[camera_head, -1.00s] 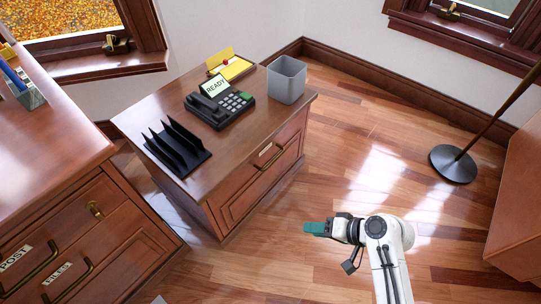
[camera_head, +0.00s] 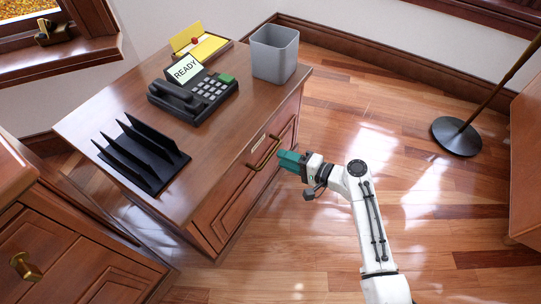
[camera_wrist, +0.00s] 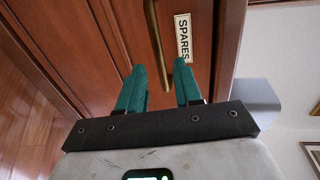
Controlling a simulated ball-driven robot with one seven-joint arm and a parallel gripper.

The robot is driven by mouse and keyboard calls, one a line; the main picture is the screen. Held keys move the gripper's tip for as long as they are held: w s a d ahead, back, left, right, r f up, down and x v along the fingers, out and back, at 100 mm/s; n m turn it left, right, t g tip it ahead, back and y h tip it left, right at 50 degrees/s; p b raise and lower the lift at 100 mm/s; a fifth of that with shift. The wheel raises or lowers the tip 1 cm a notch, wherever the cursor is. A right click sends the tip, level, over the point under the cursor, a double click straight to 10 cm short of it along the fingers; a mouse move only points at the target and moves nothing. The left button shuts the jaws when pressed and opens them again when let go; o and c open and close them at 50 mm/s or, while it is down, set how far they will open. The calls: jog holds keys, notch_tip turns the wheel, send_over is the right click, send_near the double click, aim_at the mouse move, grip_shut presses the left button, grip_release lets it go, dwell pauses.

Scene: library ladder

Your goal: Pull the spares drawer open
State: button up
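The spares drawer (camera_head: 238,206) is the wooden front of the small cabinet, and it looks shut. Its brass bar handle (camera_head: 264,154) is near the top of the front. The label "SPARES" (camera_wrist: 183,38) is beside the handle in the wrist view. My gripper (camera_head: 285,158) has teal fingers and is at the handle. In the wrist view my gripper (camera_wrist: 159,66) is open, with the handle (camera_wrist: 154,35) running between its two fingers. A gap shows on both sides of the handle, and I cannot tell the exact depth.
The cabinet top (camera_head: 205,140) holds a black file rack (camera_head: 143,155), a telephone (camera_head: 192,92), a yellow note holder (camera_head: 203,45) and a grey bin (camera_head: 273,55). A larger cabinet (camera_head: 60,250) stands at left. A round lamp base (camera_head: 456,137) stands at right. Floor before the drawer is clear.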

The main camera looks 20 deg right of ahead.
aim_at(271, 154)
jog(key=b+x, duration=0.1)
jog(key=x, duration=0.4)
jog(key=shift+w+a+f+b, duration=0.15)
jog(key=shift+w+a+b, duration=0.1)
jog(key=shift+a+b, duration=0.1)
jog(key=shift+d, duration=0.1)
grip_shut()
